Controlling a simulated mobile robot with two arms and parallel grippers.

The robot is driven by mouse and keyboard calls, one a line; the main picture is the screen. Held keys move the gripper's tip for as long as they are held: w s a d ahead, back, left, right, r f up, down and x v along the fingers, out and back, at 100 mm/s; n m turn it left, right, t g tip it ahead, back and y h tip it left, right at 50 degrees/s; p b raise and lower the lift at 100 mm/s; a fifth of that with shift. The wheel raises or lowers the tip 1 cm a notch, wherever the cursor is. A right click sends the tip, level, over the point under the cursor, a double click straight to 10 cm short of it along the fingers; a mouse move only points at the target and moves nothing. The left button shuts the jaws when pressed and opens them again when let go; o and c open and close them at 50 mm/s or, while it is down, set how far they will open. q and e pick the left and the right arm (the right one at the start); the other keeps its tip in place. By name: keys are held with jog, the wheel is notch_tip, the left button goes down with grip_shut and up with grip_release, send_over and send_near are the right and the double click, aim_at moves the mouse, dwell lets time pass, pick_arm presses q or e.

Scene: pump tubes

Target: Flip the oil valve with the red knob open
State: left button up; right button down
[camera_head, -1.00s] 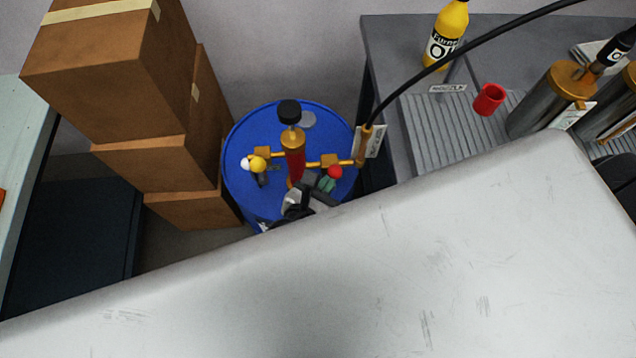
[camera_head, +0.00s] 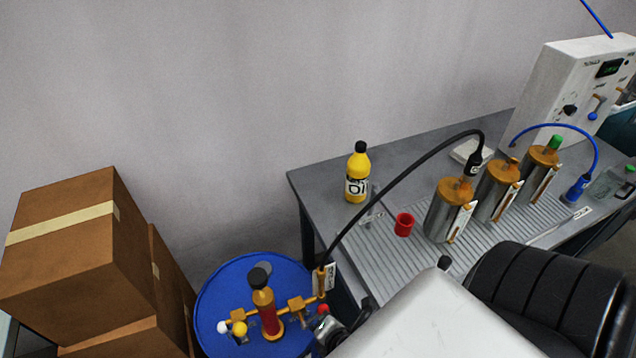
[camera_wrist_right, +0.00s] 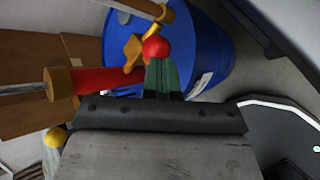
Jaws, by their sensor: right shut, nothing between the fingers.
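The red knob (camera_head: 323,309) of the oil valve sits at the right end of the brass pipe on the red hand pump (camera_head: 268,318), on top of the blue drum (camera_head: 212,293). In the right wrist view the red knob (camera_wrist_right: 156,47) lies just beyond the tips of my right gripper (camera_wrist_right: 160,68). The green-padded fingers are shut and empty. They look very close to the knob; I cannot tell whether they touch it. In the head view my right gripper (camera_head: 328,328) is partly visible beside the knob. My left gripper is not in view.
White (camera_head: 222,327) and yellow (camera_head: 240,329) knobs sit on the pump's left side. A black hose arches to the grey bench (camera_head: 310,185), which holds an oil bottle (camera_head: 357,175), a red cup (camera_head: 404,224) and metal cylinders. Cardboard boxes (camera_head: 70,245) stand left of the drum.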

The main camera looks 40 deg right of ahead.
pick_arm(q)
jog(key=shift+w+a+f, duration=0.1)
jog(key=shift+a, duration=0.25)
pick_arm(e)
jog(key=f, duration=0.1)
jog(key=d+y, duration=0.1)
jog(key=d+f+m, duration=0.1)
jog(key=shift+s+d+f+y, duration=0.1)
jog(key=shift+s+f+y, duration=0.15)
jog(key=shift+f+y, duration=0.1)
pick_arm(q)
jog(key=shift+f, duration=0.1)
pick_arm(e)
jog(key=shift+w+a+f, duration=0.15)
jog(key=shift+a, duration=0.25)
jog(key=shift+w+a+f, duration=0.1)
jog(key=shift+a, duration=0.25)
